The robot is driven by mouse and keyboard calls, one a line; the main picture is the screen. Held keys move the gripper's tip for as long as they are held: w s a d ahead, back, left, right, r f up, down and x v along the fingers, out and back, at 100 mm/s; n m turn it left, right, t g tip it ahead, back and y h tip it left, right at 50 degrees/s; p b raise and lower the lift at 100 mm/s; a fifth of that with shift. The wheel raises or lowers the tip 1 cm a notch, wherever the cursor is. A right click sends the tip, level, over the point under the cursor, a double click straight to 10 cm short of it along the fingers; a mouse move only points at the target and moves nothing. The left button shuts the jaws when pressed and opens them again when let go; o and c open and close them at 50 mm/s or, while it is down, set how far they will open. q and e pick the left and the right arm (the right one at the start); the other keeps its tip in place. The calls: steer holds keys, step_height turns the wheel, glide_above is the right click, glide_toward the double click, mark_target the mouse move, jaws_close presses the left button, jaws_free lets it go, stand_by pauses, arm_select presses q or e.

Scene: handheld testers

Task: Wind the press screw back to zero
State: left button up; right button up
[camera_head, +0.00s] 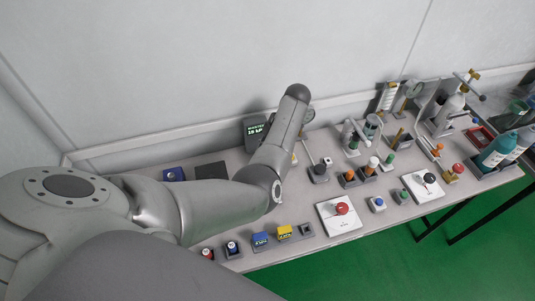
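I cannot tell for sure which part is the press screw. A grey device with a crossed bar handle (362,134) stands at the back middle of the bench. A taller device with a crossbar and yellowish knobs (466,82) stands at the back right. A dark box with a lit green readout (257,131) stands at the back, partly hidden by my arm; its text is too small to read surely. My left arm reaches in from the left across the bench, its far end over the back. Its fingers do not show. My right gripper does not show.
The bench (330,248) holds white plates with a red knob (342,208) and a black knob (429,178). Blue and yellow blocks (284,232) sit at the front edge. Teal bottles (495,150) stand at the right. The wall (200,60) runs close behind.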

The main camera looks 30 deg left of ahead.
arm_select(q)
steer(key=n+b, duration=0.1)
steer(key=n+h+b, duration=0.1)
steer(key=n, duration=0.1)
steer(key=n+b, duration=0.1)
steer(key=shift+a+f+n+g+h, duration=0.15)
steer(key=shift+f+n+g+h, duration=0.15)
steer(key=shift+f+n+g, duration=0.1)
steer(key=n+h+b, duration=0.2)
steer(key=n, duration=0.3)
steer(key=shift+a+b, duration=0.15)
steer(key=shift+b, duration=0.25)
steer(key=n+h+b, duration=0.1)
steer(key=n+b, duration=0.2)
steer(key=shift+s+f, duration=0.1)
steer(key=shift+a+n+t+h+b, duration=0.1)
steer(key=shift+n+t+h+b, duration=0.2)
steer(key=shift+n+b, duration=0.7)
steer(key=shift+r, duration=0.2)
steer(key=o, duration=1)
steer(key=shift+c, duration=0.2)
steer(key=shift+o, duration=0.4)
steer(key=shift+a+r, duration=0.1)
steer(key=shift+r, duration=0.05)
